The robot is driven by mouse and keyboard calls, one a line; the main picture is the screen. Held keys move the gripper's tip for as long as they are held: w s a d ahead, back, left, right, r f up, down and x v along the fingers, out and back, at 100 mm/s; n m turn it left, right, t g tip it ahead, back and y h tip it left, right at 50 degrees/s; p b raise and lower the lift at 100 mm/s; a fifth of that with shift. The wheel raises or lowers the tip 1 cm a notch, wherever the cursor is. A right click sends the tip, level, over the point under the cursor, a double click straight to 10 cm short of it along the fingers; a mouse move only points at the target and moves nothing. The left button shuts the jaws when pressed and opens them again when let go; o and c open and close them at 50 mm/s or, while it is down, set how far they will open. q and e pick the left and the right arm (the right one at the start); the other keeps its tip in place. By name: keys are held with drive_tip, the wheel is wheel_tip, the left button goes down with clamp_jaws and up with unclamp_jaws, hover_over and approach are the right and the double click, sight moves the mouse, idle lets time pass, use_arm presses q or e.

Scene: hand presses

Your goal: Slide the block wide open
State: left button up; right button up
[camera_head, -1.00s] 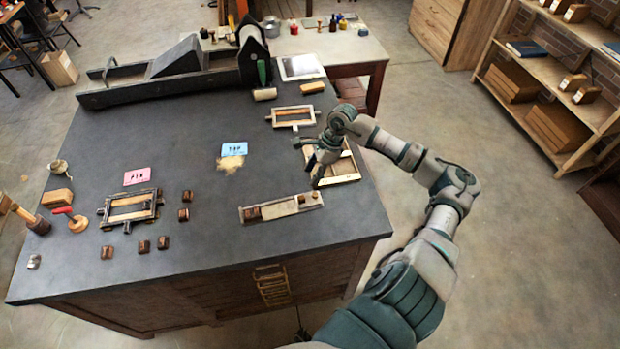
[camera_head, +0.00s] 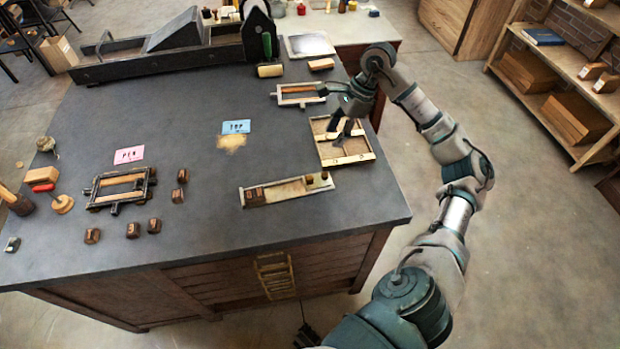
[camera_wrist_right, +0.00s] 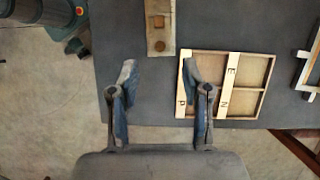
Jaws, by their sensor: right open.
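A long pale wooden holder (camera_head: 285,190) lies near the front edge of the dark worktop. Dark brown blocks (camera_head: 254,196) sit at its left end. A small wooden block (camera_head: 309,181) sits near its right end, beside a round knob (camera_head: 324,176). In the wrist view only one end of the holder shows, with this block (camera_wrist_right: 158,20) and knob (camera_wrist_right: 160,46). My right gripper (camera_head: 345,130) is open and empty above the divided wooden tray, behind and right of the holder. Its spread fingers (camera_wrist_right: 162,98) show in the wrist view, apart from the holder. My left gripper is out of view.
The divided tray (camera_head: 358,158) carries letters P, E, N. A pale frame (camera_head: 297,102) lies behind it, a dark frame (camera_head: 121,198) at left with several loose brown blocks (camera_head: 133,230) around. Pink (camera_head: 129,155) and blue (camera_head: 236,127) cards lie mid-table. The middle is mostly clear.

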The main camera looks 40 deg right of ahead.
drive_tip(key=b, duration=0.2)
approach(311, 176)
drive_tip(key=shift+a+f, duration=0.2)
drive_tip(key=shift+f, duration=0.1)
drive_tip(key=x, duration=0.8)
drive_tip(key=shift+a+f, duration=0.1)
drive_tip(key=shift+f, duration=0.05)
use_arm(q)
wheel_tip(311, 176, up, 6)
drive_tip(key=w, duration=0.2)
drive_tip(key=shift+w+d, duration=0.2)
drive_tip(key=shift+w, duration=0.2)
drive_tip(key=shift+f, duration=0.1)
use_arm(e)
drive_tip(key=shift+c, duration=0.3)
drive_tip(key=shift+w, duration=0.1)
clamp_jaws()
